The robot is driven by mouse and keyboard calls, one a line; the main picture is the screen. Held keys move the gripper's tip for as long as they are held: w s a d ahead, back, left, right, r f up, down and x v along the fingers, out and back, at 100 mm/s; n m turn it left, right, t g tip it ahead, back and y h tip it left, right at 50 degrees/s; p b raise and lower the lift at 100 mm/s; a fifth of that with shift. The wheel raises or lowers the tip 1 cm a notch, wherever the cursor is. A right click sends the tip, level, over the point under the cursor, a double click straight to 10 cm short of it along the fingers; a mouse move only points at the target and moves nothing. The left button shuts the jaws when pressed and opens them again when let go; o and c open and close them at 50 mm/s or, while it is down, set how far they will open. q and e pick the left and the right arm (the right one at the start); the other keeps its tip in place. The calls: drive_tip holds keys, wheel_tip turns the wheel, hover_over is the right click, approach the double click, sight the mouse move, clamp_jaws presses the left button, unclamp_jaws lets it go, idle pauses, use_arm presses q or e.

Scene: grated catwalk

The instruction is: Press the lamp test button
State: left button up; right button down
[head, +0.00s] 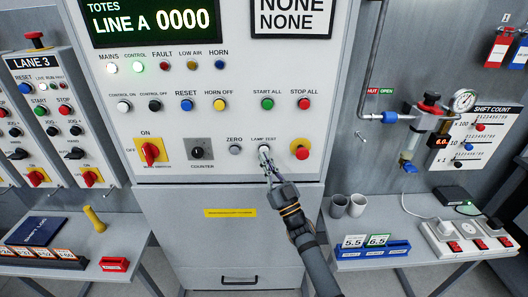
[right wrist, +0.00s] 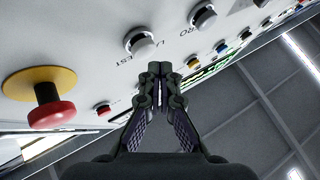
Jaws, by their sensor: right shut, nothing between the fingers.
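The lamp test button (head: 264,149) is a pale round push button under the label LAMP TEST, low on the grey control panel (head: 215,165). My right gripper (head: 268,164) is shut and empty, its fingertips just below the button and partly overlapping its lower edge in the head view. In the right wrist view the closed fingertips (right wrist: 159,70) point toward the panel, and the pale button (right wrist: 140,44) shows just beyond and left of them. I cannot tell whether they touch it. My left gripper is not in view.
The grey zero button (head: 235,149) is left of the lamp test button. A red mushroom button on yellow (head: 300,149) is to its right. A counter knob (head: 201,149) and a red rotary switch (head: 151,153) are farther left. Side tables stand left and right.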

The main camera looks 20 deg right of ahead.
drive_tip(key=shift+w, duration=0.1)
idle(0.3)
drive_tip(key=shift+w+d, duration=0.1)
drive_tip(key=shift+w, duration=0.25)
drive_tip(key=shift+w+d+b, duration=0.25)
drive_tip(key=shift+w+b, duration=0.2)
drive_tip(key=shift+w, duration=0.3)
idle(0.9)
drive_tip(key=shift+s, duration=0.15)
drive_tip(key=shift+s+a+p, duration=0.2)
drive_tip(key=shift+s+p, duration=0.15)
drive_tip(key=shift+s, duration=0.2)
drive_tip(key=shift+s+a+p, duration=0.2)
drive_tip(key=shift+s+p, duration=0.15)
drive_tip(key=shift+s, duration=0.15)
